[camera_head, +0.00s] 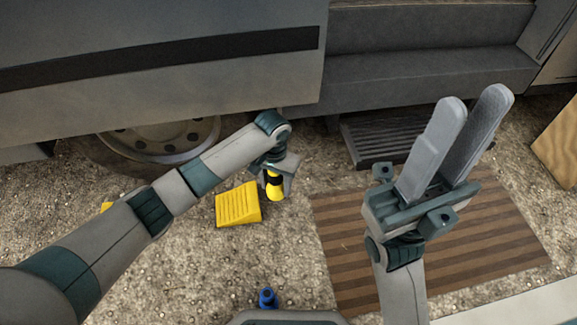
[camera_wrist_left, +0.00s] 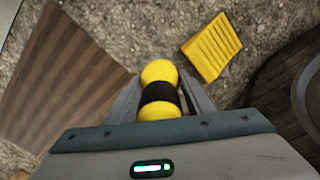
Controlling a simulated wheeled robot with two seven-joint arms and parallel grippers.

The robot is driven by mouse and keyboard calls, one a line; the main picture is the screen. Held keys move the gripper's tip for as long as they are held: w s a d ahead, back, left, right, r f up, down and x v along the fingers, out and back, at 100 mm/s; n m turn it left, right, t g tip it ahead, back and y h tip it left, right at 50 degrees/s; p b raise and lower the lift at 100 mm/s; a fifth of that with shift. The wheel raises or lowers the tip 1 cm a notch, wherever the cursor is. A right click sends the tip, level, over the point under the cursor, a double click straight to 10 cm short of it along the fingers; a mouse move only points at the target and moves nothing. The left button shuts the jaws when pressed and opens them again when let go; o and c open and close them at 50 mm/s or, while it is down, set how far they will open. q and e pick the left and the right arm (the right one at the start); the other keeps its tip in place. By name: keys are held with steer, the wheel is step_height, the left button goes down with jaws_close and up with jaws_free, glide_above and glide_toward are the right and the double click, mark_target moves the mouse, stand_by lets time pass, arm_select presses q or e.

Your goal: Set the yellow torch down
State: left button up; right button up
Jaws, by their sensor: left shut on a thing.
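The yellow torch (camera_head: 275,190) has a black band round its middle. My left gripper (camera_head: 275,178) is shut on it, and the torch points down below the wrist in the head view. In the left wrist view the torch (camera_wrist_left: 159,74) lies between the two fingers of my left gripper (camera_wrist_left: 160,92). I cannot tell whether its lower end touches the gravel. My right gripper (camera_head: 455,145) is raised at the right of the head view, its two long grey fingers a little apart with nothing between them.
A yellow ribbed wheel chock (camera_head: 238,205) lies on the gravel just left of the torch. A brown striped mat (camera_head: 340,250) lies to the right. A dark step (camera_head: 380,140), the van wheel (camera_head: 160,140) and the van side (camera_head: 160,60) are behind. A blue object (camera_head: 267,298) stands in front.

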arm_select(q)
steer(key=a+r+n, duration=0.1)
steer(key=a+r, duration=0.3)
steer(key=r, duration=0.4)
steer(key=a+r+n, duration=0.1)
steer(key=a+r, duration=0.3)
steer(key=r, duration=0.4)
steer(key=s+a+r+n, duration=0.1)
steer(key=s+a+r, duration=0.2)
steer(key=r, duration=0.3)
steer(key=s+a+r+n, duration=0.1)
steer(key=s+a+r, duration=0.2)
steer(key=r, duration=0.3)
steer(key=shift+a, duration=0.8)
steer(key=shift+d, duration=0.15)
